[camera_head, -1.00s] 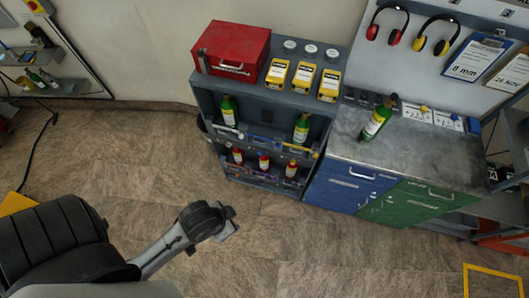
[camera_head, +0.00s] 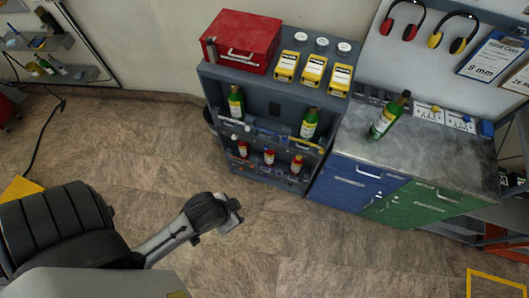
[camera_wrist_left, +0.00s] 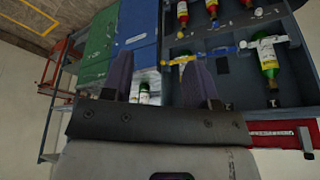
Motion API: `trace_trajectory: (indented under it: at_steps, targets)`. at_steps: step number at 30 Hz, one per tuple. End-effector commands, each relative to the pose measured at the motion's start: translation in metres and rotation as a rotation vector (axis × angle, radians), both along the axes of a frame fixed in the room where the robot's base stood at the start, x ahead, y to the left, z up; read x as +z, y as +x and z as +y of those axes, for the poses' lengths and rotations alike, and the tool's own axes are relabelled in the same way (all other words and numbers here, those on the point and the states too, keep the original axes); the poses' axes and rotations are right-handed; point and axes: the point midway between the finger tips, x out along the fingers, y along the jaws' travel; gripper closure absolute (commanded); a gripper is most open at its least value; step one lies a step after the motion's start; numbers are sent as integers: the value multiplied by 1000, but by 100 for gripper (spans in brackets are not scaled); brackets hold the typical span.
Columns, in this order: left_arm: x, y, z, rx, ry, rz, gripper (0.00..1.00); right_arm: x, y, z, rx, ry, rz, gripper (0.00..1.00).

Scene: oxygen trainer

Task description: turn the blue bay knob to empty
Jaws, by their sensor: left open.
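A small blue knob (camera_head: 467,118) sits on a white card at the back of the grey worktop, at the right in the head view. It is too small to read its setting. A yellow knob (camera_head: 436,108) sits on the card to its left. My left gripper (camera_head: 236,214) is over the floor, well left of and nearer than the worktop. In the left wrist view its two dark fingers (camera_wrist_left: 158,78) are apart with nothing held between them. The knobs cannot be made out in that view. My right gripper is not in view.
A green bottle (camera_head: 388,117) leans on the worktop (camera_head: 410,150), in front of the cards. A dark rack (camera_head: 271,120) with several bottles and a red toolbox (camera_head: 242,37) stands to the left. Blue (camera_head: 345,184) and green (camera_head: 424,205) cabinet fronts lie below the worktop. The floor in front is clear.

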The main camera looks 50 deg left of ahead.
Motion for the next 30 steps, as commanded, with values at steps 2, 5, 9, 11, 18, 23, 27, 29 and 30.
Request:
trace_trajectory:
  at_steps: [2, 5, 9, 11, 18, 23, 27, 29, 30]
  targets:
    - [-37, 6, 1, -2, 3, -16, 46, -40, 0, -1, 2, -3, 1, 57]
    - [-69, 15, 3, -6, 10, -37, 46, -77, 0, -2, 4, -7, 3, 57]
    - [-110, 27, 7, -13, 26, -68, 46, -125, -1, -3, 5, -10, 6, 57]
    - [-127, 32, 10, -17, 34, -81, 46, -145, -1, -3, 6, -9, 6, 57]
    - [-198, 52, 22, -26, 72, -125, 46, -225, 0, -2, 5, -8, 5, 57]
    - [-250, 66, 33, -28, 104, -140, 46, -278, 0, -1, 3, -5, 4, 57]
    - [-297, 78, 46, -22, 148, -150, 46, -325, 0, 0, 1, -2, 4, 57]
    - [-317, 83, 53, -18, 173, -154, 46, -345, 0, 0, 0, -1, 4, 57]
    - [-330, 86, 58, -13, 191, -156, 46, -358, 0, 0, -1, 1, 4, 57]
